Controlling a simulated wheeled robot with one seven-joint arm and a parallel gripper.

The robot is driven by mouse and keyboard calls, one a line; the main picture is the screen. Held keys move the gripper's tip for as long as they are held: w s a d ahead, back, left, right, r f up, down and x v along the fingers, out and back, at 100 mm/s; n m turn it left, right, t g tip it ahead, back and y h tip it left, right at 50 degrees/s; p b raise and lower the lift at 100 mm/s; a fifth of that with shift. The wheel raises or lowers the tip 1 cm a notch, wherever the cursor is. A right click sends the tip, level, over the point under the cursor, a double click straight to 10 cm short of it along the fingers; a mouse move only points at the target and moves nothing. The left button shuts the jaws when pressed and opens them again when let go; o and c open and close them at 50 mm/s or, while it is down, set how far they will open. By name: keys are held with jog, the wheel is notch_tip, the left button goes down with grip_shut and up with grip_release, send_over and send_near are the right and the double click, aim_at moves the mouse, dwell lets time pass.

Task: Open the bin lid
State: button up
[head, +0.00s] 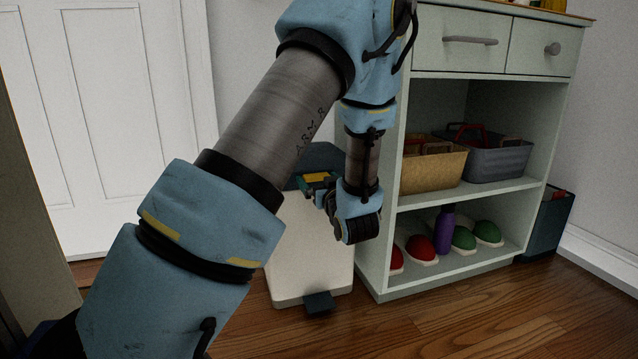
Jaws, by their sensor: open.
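The bin (308,248) stands on the floor left of the shelf unit. It has a pale, upright body and a dark pedal (319,303) at its front base. My gripper (316,181) is open at the upper front of the bin, close to the lid. The picture does not show clearly whether it touches the lid. No object can be seen between its fingers.
The shelf unit (480,77) stands close on the bin's right, holding a tan basket (432,171), a grey basket (500,161), a purple bottle (445,230) and shoes. A dark container (548,226) is at far right. A white door (110,110) is behind. The front wooden floor (440,315) is clear.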

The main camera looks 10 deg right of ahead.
grip_shut()
dwell(0.8)
